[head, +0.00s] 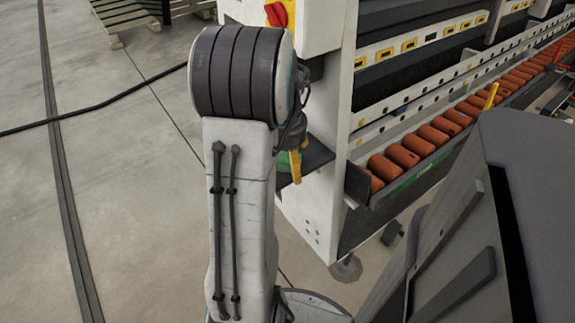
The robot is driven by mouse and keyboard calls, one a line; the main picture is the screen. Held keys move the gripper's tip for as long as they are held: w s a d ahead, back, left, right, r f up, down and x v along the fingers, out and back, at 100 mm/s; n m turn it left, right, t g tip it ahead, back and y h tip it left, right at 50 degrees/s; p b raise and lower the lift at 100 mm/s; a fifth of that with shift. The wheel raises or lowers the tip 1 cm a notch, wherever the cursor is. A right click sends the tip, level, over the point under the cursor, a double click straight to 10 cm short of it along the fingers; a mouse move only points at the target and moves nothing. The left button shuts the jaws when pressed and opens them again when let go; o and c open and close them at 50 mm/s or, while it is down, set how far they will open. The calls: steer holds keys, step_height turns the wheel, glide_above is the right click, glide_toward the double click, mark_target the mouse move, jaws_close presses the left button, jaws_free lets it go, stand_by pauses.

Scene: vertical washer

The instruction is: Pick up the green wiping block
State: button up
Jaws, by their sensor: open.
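A green patch, which looks like part of the green wiping block (283,161), shows on a small dark shelf (316,153) fixed to the machine's white end panel. Most of it is hidden behind my arm. My gripper (294,160) is partly in view just right of my arm, with a yellow finger pointing down at the shelf. It is open, beside or over the green patch. I cannot tell whether it touches the block, and its other finger is hidden.
The white machine (335,110) stands close on the right, with a row of orange rollers (403,156) along its side. A red and yellow switch (278,12) is at its top. A black cable (90,110) crosses the floor at left. The floor there is mostly clear.

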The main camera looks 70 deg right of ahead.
steer(key=shift+f, duration=0.2)
steer(key=shift+c, duration=0.4)
steer(key=c, duration=1.4)
steer(key=shift+r, duration=0.2)
